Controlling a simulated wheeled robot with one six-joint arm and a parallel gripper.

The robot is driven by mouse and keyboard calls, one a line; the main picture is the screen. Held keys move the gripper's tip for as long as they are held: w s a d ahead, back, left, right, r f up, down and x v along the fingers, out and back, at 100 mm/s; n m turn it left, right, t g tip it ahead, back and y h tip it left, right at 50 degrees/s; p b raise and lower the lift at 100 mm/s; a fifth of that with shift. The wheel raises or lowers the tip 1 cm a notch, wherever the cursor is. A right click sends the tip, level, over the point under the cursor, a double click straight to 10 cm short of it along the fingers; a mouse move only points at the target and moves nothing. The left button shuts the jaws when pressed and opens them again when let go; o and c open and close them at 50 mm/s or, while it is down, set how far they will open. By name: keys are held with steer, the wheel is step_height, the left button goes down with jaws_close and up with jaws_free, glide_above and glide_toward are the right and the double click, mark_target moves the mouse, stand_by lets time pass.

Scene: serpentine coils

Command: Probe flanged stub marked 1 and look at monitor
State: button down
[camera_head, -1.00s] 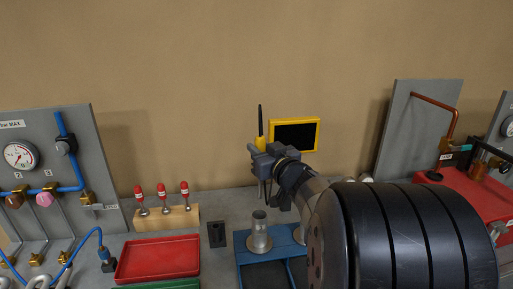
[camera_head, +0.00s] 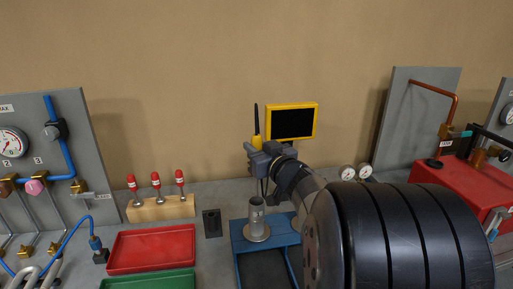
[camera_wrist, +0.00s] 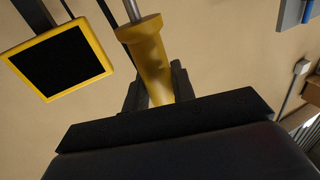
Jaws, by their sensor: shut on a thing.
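In the wrist view the yellow handle (camera_wrist: 151,60) sits between the dark fingers, with a grey shaft leaving the frame at the top. A grey metal flanged stub (camera_head: 257,222) stands upright on a blue stand (camera_head: 241,240), below my gripper and apart from it. No number is readable on the stub. The monitor (camera_head: 292,122) has a yellow frame and a black screen; it also shows in the wrist view (camera_wrist: 60,61).
A wooden block (camera_head: 161,208) with several red-capped tools stands left of the stub. A red tray (camera_head: 151,249) and a green tray (camera_head: 150,280) lie in front of it. A small dark box (camera_head: 212,222) stands close to the blue stand. Two gauges (camera_head: 356,172) stand behind my arm.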

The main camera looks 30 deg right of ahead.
steer(key=shift+f, duration=0.15)
stand_by(0.3)
steer(key=shift+f+b, duration=1.3)
steer(key=shift+f, duration=0.7)
steer(key=shift+f+b, duration=0.8)
steer(key=shift+f, duration=0.15)
stand_by(0.6)
steer(key=shift+r+p, duration=3.05)
steer(key=shift+p, duration=0.05)
